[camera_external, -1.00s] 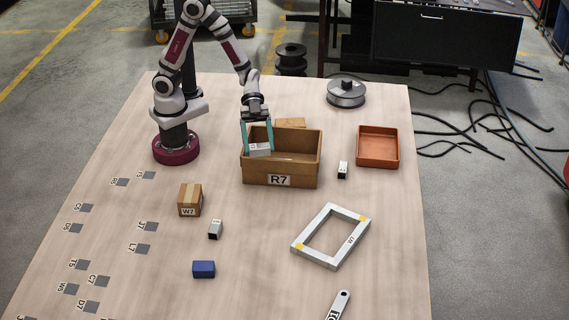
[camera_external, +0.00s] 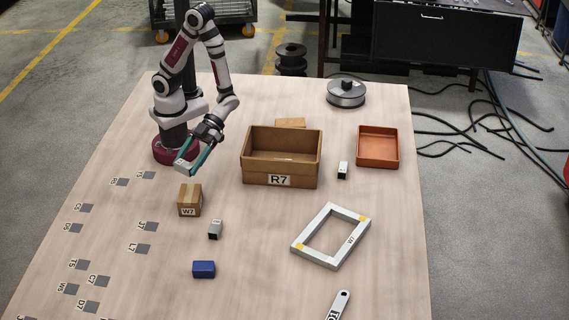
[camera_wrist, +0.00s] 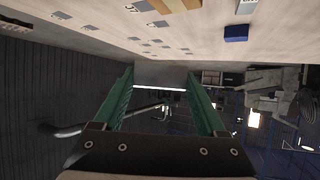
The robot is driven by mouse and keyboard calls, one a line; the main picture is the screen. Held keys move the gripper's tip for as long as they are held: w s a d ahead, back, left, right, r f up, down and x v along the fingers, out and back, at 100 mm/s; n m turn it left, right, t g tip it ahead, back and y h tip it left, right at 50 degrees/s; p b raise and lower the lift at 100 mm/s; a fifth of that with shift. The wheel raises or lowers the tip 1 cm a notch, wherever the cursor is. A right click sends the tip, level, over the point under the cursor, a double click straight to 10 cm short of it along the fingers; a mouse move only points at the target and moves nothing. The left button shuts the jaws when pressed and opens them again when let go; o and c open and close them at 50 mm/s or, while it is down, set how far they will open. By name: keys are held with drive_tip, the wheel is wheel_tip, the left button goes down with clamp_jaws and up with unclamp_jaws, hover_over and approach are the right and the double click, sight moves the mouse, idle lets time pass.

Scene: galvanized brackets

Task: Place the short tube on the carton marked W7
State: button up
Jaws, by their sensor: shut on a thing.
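The carton marked W7 (camera_external: 190,201) is a small brown box with a tan tape strip, standing on the table left of centre. My gripper (camera_external: 190,164) is tilted, its teal fingers shut on a light grey metal tube (camera_external: 184,168). It holds the tube above the table, up and slightly left of the carton in the outside view. In the wrist view the tube (camera_wrist: 160,74) lies crosswise between the green fingertips, and part of the carton (camera_wrist: 180,4) shows at the top edge. The tube's ends are hard to make out.
An open brown box marked R7 (camera_external: 281,180) stands right of my gripper. The table's left side is flat, with printed labels.

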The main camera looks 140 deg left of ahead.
sight(191, 197)
drive_tip(key=w+d+m+g, duration=0.1)
drive_tip(key=w+f+m+g, duration=0.1)
drive_tip(key=m+g, duration=0.1)
drive_tip(key=shift+w+d+g+h, duration=0.25)
drive_tip(key=shift+d+g+h, duration=0.05)
drive_tip(key=shift+d, duration=0.1)
wheel_tip(191, 197, down, 7)
drive_tip(key=shift+f, duration=0.1)
